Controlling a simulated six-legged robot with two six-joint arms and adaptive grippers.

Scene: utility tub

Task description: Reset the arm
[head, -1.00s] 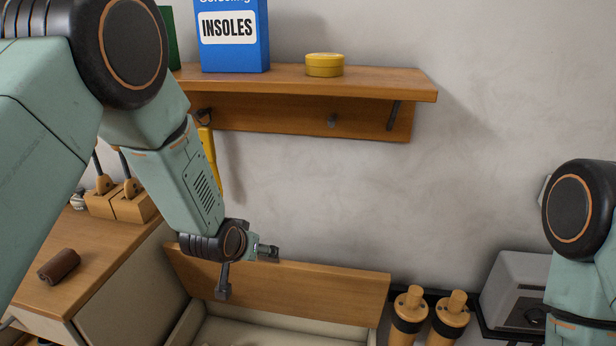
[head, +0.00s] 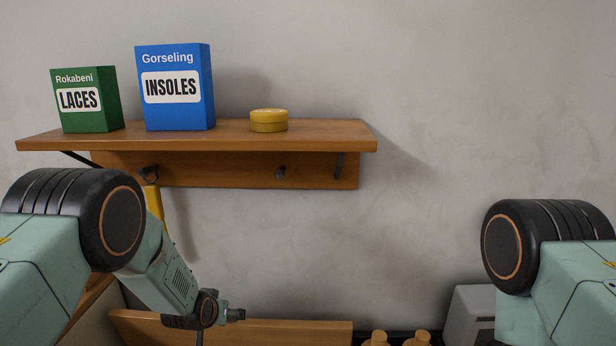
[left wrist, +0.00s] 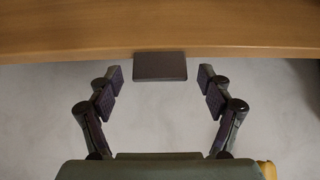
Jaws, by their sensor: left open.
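My left arm comes in from the left in the head view. Its gripper (head: 219,326) is open and empty, in front of a wooden board (head: 290,333) at the bottom of the picture. In the left wrist view the two fingers (left wrist: 159,77) stand wide apart. A dark flat block (left wrist: 160,66) lies between and beyond the fingertips, against the lower edge of a wooden surface (left wrist: 160,28); I cannot tell what it is. My right arm shows at the right of the head view, but its gripper is out of the picture.
A wall shelf (head: 200,142) holds a green laces box (head: 85,100), a blue insoles box (head: 174,88) and a round yellow tin (head: 268,121). A yellow-handled thing (head: 154,199) hangs below it. A grey appliance (head: 470,312) stands low right. The wall between the arms is bare.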

